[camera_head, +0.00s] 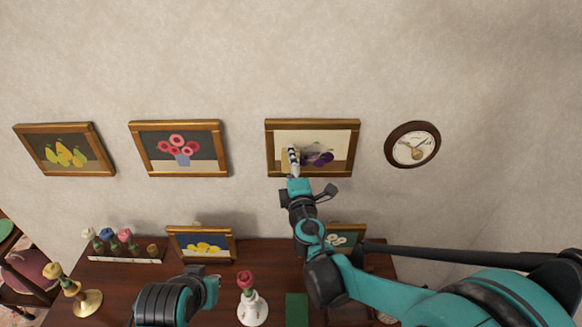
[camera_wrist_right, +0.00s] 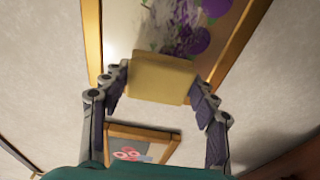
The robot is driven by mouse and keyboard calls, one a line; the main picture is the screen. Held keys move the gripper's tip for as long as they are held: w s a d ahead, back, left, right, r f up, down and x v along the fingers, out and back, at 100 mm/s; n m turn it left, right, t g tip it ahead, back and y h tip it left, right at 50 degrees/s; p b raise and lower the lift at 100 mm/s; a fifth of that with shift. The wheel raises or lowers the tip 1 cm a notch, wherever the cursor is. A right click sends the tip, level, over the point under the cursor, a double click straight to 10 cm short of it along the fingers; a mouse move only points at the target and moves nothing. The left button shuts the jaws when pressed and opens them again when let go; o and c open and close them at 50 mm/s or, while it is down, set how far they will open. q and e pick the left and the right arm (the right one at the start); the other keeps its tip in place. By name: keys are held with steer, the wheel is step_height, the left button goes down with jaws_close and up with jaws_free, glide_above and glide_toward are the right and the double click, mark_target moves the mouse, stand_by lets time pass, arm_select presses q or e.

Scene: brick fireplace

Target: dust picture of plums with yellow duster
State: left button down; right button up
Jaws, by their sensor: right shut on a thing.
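The picture of plums (camera_head: 340,139) hangs on the wall in a gold-brown frame, with purple plums on a pale ground. It also fills the top of the right wrist view (camera_wrist_right: 140,25), where grey-white speckled patches lie over the plums. My right gripper (camera_head: 293,160) is in front of the picture's left half. It is shut on the yellow duster (camera_wrist_right: 162,78), a pale yellow block between its fingers. The duster's far face is at the picture; whether it touches cannot be told. My left arm (camera_head: 180,299) is low at the front; its fingers are not clear.
Below, the dark wooden mantel (camera_head: 120,280) bears a lemon picture (camera_head: 201,244), a white vase (camera_head: 252,309) and a flower rack (camera_head: 126,253).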

steer(key=shift+w, duration=0.85)
stand_by(0.6)
